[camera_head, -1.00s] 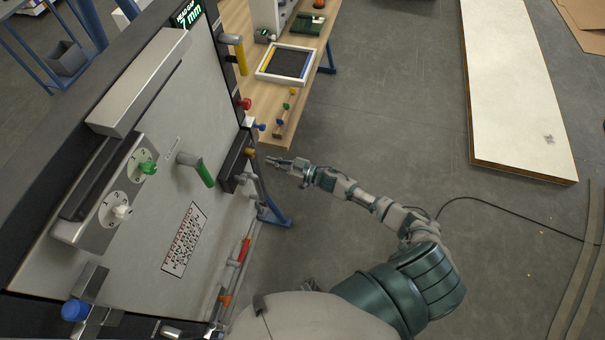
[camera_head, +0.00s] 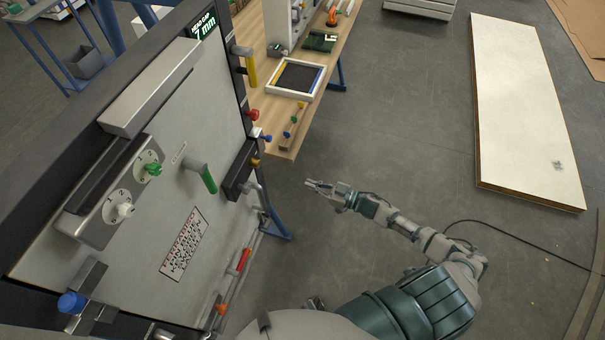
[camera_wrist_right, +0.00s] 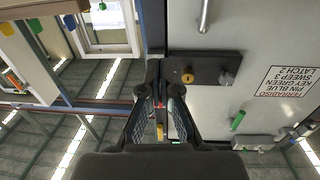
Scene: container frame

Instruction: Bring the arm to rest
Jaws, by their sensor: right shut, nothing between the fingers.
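My right gripper (camera_head: 318,187) is shut and empty, held over open floor to the right of the panel (camera_head: 150,235). That block also shows on the panel's right edge in the head view (camera_head: 238,172), apart from the gripper. The right arm (camera_head: 400,225) reaches out from the lower right. My left gripper is not in view.
The panel carries a green handle (camera_head: 208,180), a red knob (camera_head: 253,115) and a blue knob (camera_head: 72,303). A wooden table (camera_head: 290,140) with a framed tray (camera_head: 322,80) stands behind it. A white-topped slab (camera_head: 525,110) lies at the right.

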